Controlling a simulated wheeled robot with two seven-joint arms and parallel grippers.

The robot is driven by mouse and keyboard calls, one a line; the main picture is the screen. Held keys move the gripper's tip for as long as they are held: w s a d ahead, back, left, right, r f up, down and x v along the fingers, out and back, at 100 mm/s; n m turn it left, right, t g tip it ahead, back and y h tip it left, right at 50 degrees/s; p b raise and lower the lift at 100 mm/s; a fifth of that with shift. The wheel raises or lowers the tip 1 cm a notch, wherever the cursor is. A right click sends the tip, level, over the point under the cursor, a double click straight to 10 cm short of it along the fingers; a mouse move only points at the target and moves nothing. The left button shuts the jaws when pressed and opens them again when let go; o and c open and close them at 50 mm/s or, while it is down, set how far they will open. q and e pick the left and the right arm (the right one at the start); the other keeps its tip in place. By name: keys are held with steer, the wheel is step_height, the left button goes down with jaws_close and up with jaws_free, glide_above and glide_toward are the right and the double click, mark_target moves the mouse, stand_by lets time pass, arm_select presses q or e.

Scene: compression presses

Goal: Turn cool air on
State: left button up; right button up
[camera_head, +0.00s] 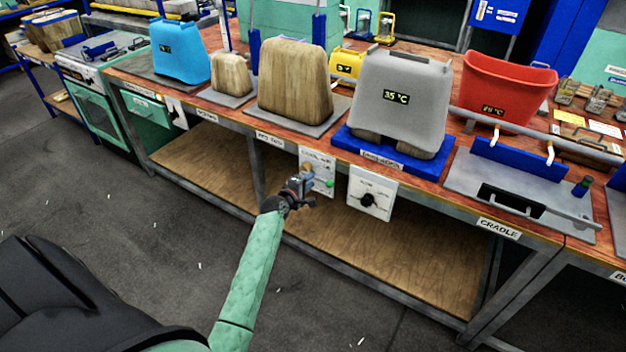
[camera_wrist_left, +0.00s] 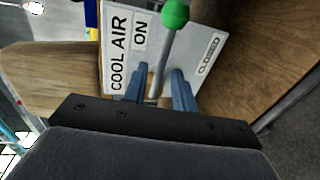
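The cool air panel (camera_head: 318,165) is a pale plate on the front of the bench. In the left wrist view the panel (camera_wrist_left: 120,50) shows turned sideways, with the labels COOL AIR, ON and CLOSED. Its lever (camera_wrist_left: 167,50) is a grey rod with a green ball knob (camera_wrist_left: 175,13); the knob (camera_head: 330,183) shows at the panel's right in the head view. The rod points between ON and CLOSED. My left gripper (camera_head: 308,184) is at the panel, open, with its blue fingers (camera_wrist_left: 160,72) on either side of the rod. My right gripper is not in view.
A panel with a black dial (camera_head: 368,199) is just right of the cool air panel. Above is the wooden bench top with a grey press block (camera_head: 400,85) reading 35 °C and a wooden block (camera_head: 294,80). A wooden shelf (camera_head: 385,250) lies below.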

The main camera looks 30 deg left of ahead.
arm_select(q)
steer(key=shift+s+a+r, duration=0.1)
steer(key=shift+s+r, duration=0.1)
steer(key=shift+s, duration=0.8)
steer(key=shift+s+r, duration=0.2)
steer(key=shift+s, duration=0.75)
steer(key=s+d+m+g+h, duration=0.1)
steer(key=s+d+m+g, duration=0.95)
steer(key=d+m, duration=0.55)
steer(key=s+d+f+m+g, duration=0.1)
steer(key=s+d, duration=0.3)
steer(key=s, duration=0.7)
steer(key=s+d+f+m+g, duration=0.1)
steer(key=s+d, duration=0.3)
steer(key=s, duration=0.7)
steer(key=s+d+f+m+g, duration=0.1)
steer(key=s+d, duration=0.4)
steer(key=s, duration=0.5)
step_height(320, 180, down, 2)
steer(key=shift+s+f+m, duration=0.2)
steer(key=shift+s+m, duration=0.2)
steer(key=shift+m, duration=0.2)
